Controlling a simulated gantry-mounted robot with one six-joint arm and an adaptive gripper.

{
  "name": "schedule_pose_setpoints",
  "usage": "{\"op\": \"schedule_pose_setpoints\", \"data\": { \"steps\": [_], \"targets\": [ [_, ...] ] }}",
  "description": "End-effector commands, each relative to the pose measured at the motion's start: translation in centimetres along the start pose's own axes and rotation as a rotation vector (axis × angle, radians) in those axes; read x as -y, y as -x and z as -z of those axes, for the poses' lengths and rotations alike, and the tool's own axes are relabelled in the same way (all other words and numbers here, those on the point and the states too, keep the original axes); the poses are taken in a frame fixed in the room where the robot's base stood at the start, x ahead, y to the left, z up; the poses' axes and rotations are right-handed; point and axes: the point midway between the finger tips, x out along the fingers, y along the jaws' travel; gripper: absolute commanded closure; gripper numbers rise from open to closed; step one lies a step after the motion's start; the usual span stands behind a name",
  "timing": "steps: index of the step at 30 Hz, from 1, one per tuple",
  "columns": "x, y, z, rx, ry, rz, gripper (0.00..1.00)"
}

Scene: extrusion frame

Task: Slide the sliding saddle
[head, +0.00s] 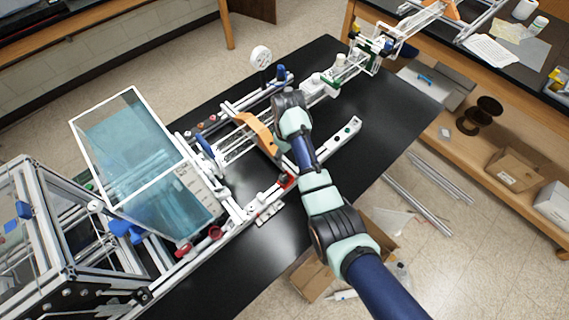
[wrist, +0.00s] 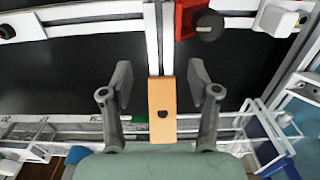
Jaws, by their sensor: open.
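An orange upright plate (head: 257,132), which appears to be the sliding saddle or part of it, stands on the white rail assembly on the black bench. In the wrist view the orange plate (wrist: 161,92) lies between the two grey fingers of my gripper (wrist: 160,82). The fingers are open, one on each side of the plate, with a visible gap on both sides. In the head view my wrist covers the fingertips and part of the plate. The plate has a dark hole near its lower end in the wrist view.
A red block with a black knob (wrist: 208,24) sits on a white rail beyond the plate; the red block also shows in the head view (head: 288,180). A clear blue-tinted box (head: 130,150) stands left. The black bench top (head: 345,165) is bare at right.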

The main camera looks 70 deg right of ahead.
Motion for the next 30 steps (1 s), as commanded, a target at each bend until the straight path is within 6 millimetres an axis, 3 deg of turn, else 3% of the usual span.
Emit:
{"op": "schedule_pose_setpoints", "data": {
  "steps": [9,20,30],
  "targets": [
    [0.1,-5.8,-0.1,0.002,0.000,0.001,0.39],
    [0.1,-6.6,0.0,0.000,0.000,0.000,0.39],
    [0.1,-6.6,0.0,-0.001,0.000,0.000,0.96]
  ]
}}
